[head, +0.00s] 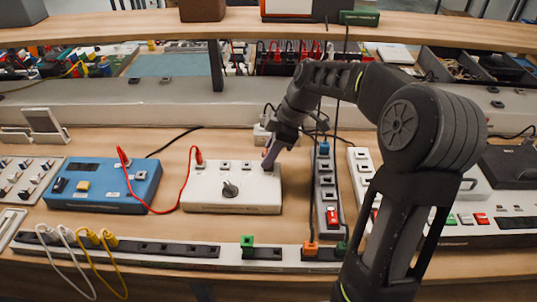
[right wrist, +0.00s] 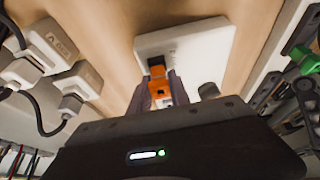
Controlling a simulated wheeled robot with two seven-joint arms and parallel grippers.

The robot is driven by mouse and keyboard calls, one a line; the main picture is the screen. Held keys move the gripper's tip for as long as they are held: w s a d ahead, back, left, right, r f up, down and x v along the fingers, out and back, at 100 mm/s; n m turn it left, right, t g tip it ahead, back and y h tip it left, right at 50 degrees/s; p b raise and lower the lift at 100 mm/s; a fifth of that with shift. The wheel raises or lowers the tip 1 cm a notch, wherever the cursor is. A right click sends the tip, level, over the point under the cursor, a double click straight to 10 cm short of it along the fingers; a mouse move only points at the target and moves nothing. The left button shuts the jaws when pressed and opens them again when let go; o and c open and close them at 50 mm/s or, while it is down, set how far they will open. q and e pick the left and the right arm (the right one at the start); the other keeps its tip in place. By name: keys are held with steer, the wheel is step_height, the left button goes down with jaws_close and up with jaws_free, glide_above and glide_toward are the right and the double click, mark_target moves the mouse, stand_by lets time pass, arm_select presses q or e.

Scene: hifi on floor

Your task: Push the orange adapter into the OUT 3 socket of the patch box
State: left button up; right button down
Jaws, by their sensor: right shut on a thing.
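The white patch box (head: 225,196) lies on the wooden bench in the head view, with a dark knob and a row of small sockets along its back. Its labels are too small to read. My right gripper (head: 269,161) is above the box's back right corner. In the right wrist view, my right gripper (right wrist: 164,92) is shut on the orange adapter (right wrist: 160,86). The adapter's far end overlaps a dark socket near the edge of the patch box (right wrist: 185,45). I cannot tell whether it is inside the socket or just over it. My left gripper is not in view.
A blue box (head: 104,186) stands left, with a red cable (head: 186,180) running to the patch box. A grey socket strip (head: 327,190) stands close on the right. A long strip (head: 180,251) with green and orange plugs runs along the front. A shelf crosses the back.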

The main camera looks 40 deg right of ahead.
steer(key=c, duration=1.1)
jaws_free()
steer(key=v, duration=0.7)
steer(key=shift+d+r, duration=0.15)
steer(key=shift+r, duration=0.2)
steer(key=shift+r, duration=0.15)
steer(key=shift+r+p, duration=1.75)
steer(key=shift+r, duration=0.65)
